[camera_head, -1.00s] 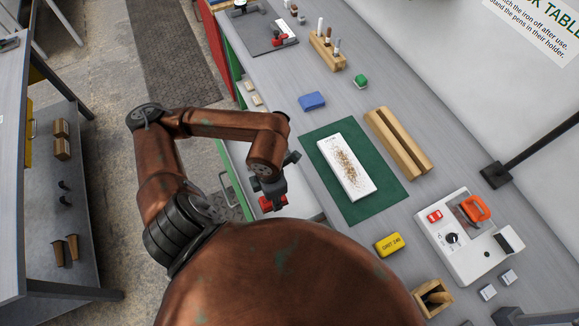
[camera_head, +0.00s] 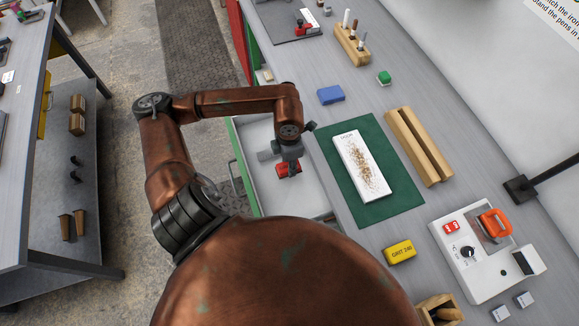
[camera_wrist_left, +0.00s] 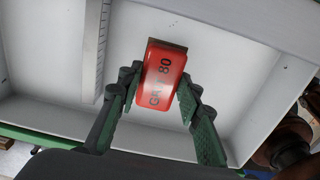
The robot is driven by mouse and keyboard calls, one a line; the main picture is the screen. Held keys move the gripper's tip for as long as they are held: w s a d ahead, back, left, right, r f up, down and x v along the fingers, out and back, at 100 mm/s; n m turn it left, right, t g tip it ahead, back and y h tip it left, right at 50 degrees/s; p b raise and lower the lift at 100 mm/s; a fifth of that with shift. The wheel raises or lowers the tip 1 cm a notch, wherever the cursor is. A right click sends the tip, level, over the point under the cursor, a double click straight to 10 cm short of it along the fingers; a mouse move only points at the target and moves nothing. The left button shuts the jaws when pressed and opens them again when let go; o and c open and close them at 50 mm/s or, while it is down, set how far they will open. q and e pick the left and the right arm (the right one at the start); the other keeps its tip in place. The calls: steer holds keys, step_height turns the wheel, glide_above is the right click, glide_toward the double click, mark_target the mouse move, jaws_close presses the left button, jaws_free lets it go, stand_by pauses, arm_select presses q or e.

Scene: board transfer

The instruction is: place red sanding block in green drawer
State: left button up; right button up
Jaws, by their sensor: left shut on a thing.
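The red sanding block (camera_head: 283,170) is held in my left gripper (camera_head: 291,162), inside the outline of the open drawer in the head view. The green drawer (camera_head: 247,172) is pulled out from the workbench; its front is green and its inside white. In the left wrist view the red block (camera_wrist_left: 163,72), lettered for grit 80, sits between the two fingers of my left gripper (camera_wrist_left: 160,88). The white drawer floor (camera_wrist_left: 215,75) and walls surround it there. I cannot tell whether the block touches the floor. My right gripper is not in view.

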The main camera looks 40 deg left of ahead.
arm_select(q)
steer(key=shift+w+a+f, duration=0.1)
steer(key=shift+w+f, duration=0.1)
steer(key=shift+f, duration=0.85)
steer(key=shift+w+a+f, duration=0.1)
steer(key=shift+w+f, duration=0.05)
steer(key=shift+f, duration=0.85)
steer(key=shift+f+b, duration=0.2)
steer(key=shift+b, duration=0.1)
steer(key=o, duration=1)
steer(key=shift+r, duration=0.15)
step_height(320, 180, up, 11)
steer(key=shift+r+p, duration=0.1)
steer(key=shift+p, duration=0.5)
steer(key=shift+r, duration=0.5)
steer(key=shift+d, duration=0.1)
